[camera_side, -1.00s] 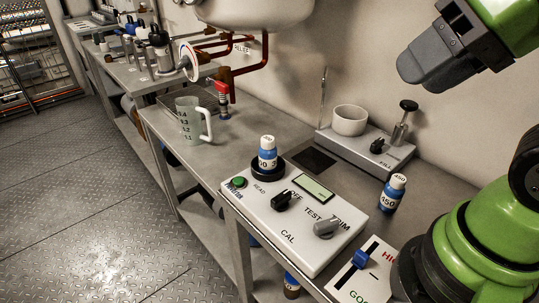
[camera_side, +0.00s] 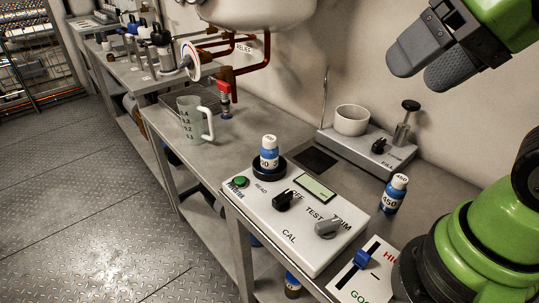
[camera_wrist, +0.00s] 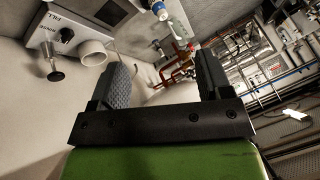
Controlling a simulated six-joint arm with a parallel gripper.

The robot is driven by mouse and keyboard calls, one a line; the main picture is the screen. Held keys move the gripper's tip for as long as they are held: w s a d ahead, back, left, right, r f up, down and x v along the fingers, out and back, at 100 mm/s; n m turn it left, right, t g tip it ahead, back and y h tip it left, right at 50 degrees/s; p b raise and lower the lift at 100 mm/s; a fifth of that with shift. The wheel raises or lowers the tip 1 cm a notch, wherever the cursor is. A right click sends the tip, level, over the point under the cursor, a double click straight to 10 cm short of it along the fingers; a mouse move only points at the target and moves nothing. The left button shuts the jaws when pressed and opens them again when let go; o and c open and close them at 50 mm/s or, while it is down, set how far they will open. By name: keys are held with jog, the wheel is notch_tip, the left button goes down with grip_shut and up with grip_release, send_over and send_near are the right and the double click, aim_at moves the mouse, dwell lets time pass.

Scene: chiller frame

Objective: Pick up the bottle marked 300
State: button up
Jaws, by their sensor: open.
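A blue bottle with a white cap (camera_side: 269,152) stands upright in the dark round well of the grey test box; its front number is turned partly away and only its end, a 0, reads clearly. A second blue bottle, marked 450 (camera_side: 392,194), stands on the bench to the right. My gripper (camera_side: 428,66) is open and empty, high above the bench at the upper right, well away from both bottles. Its two spread fingers show in the wrist view (camera_wrist: 162,80). A blue and white bottle (camera_wrist: 160,9) shows small at the top there, its number unreadable.
The test box (camera_side: 303,243) has knobs and a green button. Behind it stands the fill stand (camera_side: 367,153) with a white cup and plunger. A jug (camera_side: 190,121) and red valve (camera_side: 224,97) stand left. A slider panel (camera_side: 363,275) lies at front right.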

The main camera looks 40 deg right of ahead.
jog(key=w+m+g+h, duration=0.1)
jog(key=w+m+g, duration=0.1)
jog(key=w, duration=0.5)
jog(key=m+g+h, duration=0.2)
jog(key=h, duration=0.2)
send_near(269, 139)
jog(key=f, duration=0.2)
jog(key=shift+m, duration=0.3)
jog(key=x, duration=0.4)
jog(key=shift+d+f, duration=0.25)
jog(key=shift+d, duration=0.15)
jog(key=shift+w+x, duration=0.15)
jog(key=shift+x, duration=1.3)
jog(key=shift+w+x, duration=0.15)
jog(key=shift+x, duration=1.3)
jog(key=c, duration=1.1)
jog(key=shift+r, duration=0.1)
